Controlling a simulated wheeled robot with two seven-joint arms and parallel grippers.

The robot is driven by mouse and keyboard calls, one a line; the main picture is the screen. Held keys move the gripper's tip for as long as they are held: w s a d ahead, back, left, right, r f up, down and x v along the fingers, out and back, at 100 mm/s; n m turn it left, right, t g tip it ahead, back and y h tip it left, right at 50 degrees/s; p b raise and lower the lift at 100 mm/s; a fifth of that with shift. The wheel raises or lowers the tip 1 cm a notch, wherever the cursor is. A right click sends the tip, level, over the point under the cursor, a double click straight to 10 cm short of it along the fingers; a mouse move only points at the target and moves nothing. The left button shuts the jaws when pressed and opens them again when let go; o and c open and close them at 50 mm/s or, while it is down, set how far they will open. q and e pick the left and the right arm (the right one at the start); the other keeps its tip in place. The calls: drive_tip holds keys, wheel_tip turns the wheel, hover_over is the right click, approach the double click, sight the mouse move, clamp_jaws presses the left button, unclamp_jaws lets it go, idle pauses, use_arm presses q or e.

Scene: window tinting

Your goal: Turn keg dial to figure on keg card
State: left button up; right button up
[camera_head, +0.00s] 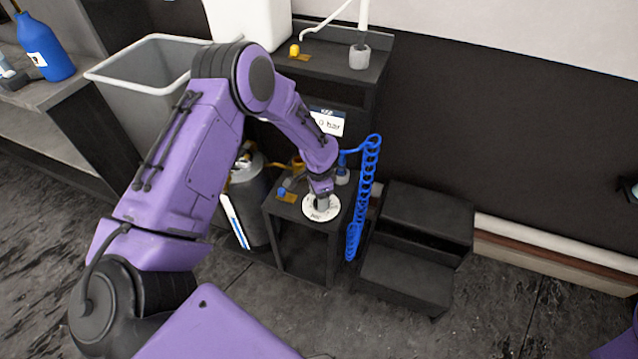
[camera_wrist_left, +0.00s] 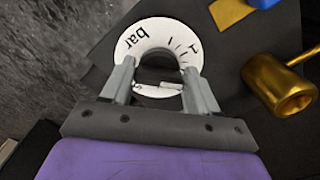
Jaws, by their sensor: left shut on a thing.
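The round white dial (camera_head: 319,214) sits on top of a small black stand (camera_head: 273,208). In the left wrist view the dial (camera_wrist_left: 150,30) shows the word "bar", tick marks and one figure at the right. My left gripper (camera_head: 321,192) reaches down onto the dial. In the left wrist view its fingers (camera_wrist_left: 158,80) are shut on the dial's grip at the centre, which is mostly hidden. A white card with a blue header (camera_head: 329,121) hangs behind, partly covered by my arm; its writing ends in "bar", and its figure is hard to read. My right gripper is out of view.
A dark keg (camera_head: 248,205) stands left of the stand. A brass fitting (camera_wrist_left: 280,88) is close beside the dial. A blue coiled hose (camera_head: 366,190) hangs just right of it. Black steps (camera_head: 410,275) stand further right, and a grey bin (camera_head: 150,70) at the back left.

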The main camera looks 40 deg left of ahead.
use_arm(q)
drive_tip(key=shift+w, duration=0.1)
idle(0.4)
drive_tip(key=o, duration=1.1)
drive_tip(key=shift+d, duration=0.1)
drive_tip(key=shift+c, duration=0.2)
wheel_tip(320, 180, up, 11)
drive_tip(key=shift+f, duration=0.2)
